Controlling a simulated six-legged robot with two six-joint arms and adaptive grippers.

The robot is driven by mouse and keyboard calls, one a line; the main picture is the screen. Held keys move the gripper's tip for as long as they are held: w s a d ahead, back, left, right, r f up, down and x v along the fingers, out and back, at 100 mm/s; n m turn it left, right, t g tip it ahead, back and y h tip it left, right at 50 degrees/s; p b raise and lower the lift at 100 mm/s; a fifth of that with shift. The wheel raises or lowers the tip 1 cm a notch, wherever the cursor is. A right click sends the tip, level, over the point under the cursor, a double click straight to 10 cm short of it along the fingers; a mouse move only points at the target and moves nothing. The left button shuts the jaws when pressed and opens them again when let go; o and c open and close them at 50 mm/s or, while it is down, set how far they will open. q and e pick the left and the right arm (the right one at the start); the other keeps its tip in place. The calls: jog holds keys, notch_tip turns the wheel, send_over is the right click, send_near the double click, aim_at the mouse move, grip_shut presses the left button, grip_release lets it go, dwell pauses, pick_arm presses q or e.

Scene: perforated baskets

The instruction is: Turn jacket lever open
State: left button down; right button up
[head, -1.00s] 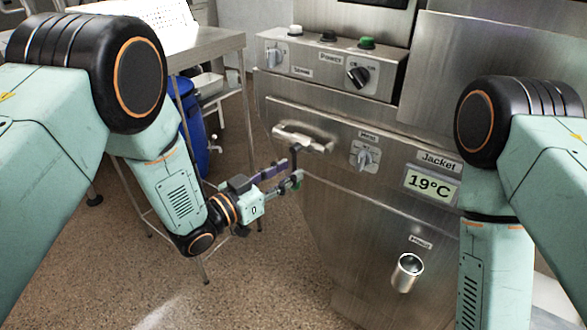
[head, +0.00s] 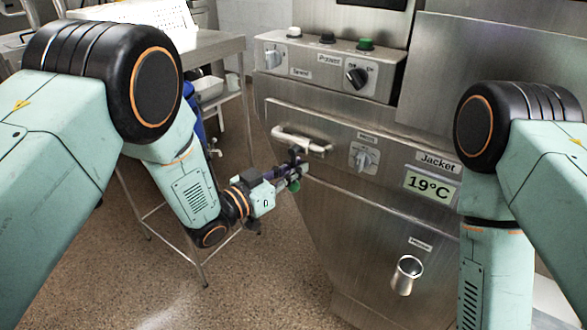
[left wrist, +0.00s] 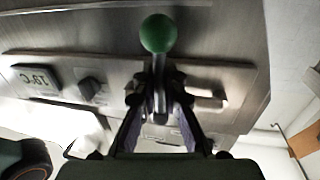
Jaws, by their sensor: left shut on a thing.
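A lever with a green ball knob (left wrist: 158,33) and a metal stem shows in the left wrist view, in front of the steel cabinet. My left gripper (left wrist: 158,100) is shut on the lever, with one finger on each side of the stem and the knob beyond the fingertips. In the head view the left gripper (head: 294,173) is at the cabinet's left front, below the white bar handle. The fingers there hide most of the lever. The Jacket display (head: 430,187) reads 19°C. My right arm shows at the right; its gripper is out of view.
The steel cabinet (head: 370,225) fills the centre and right. A bar handle (head: 300,141), a small dial (head: 363,157) and a short spout (head: 407,275) stick out from its front. A steel table (head: 215,47) stands at the back left. Floor at lower left is clear.

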pick_arm(q)
jog(key=shift+f, duration=0.1)
dwell(0.7)
jog(key=shift+w+a+r+m+y+p, duration=0.1)
jog(key=shift+w+a+m+y+p, duration=0.2)
jog(key=shift+m, duration=0.75)
jog(key=shift+w+a+r+m+y+p, duration=0.2)
jog(key=shift+a+m, duration=0.25)
jog(key=shift+m, duration=0.65)
jog(key=shift+w+a+r+m+y+p, duration=0.15)
jog(key=shift+w+a+m+y, duration=0.15)
jog(key=shift+m, duration=0.75)
pick_arm(e)
jog(key=shift+r, duration=0.6)
pick_arm(q)
jog(key=shift+a+f, duration=0.1)
pick_arm(e)
jog(key=shift+c, duration=0.4)
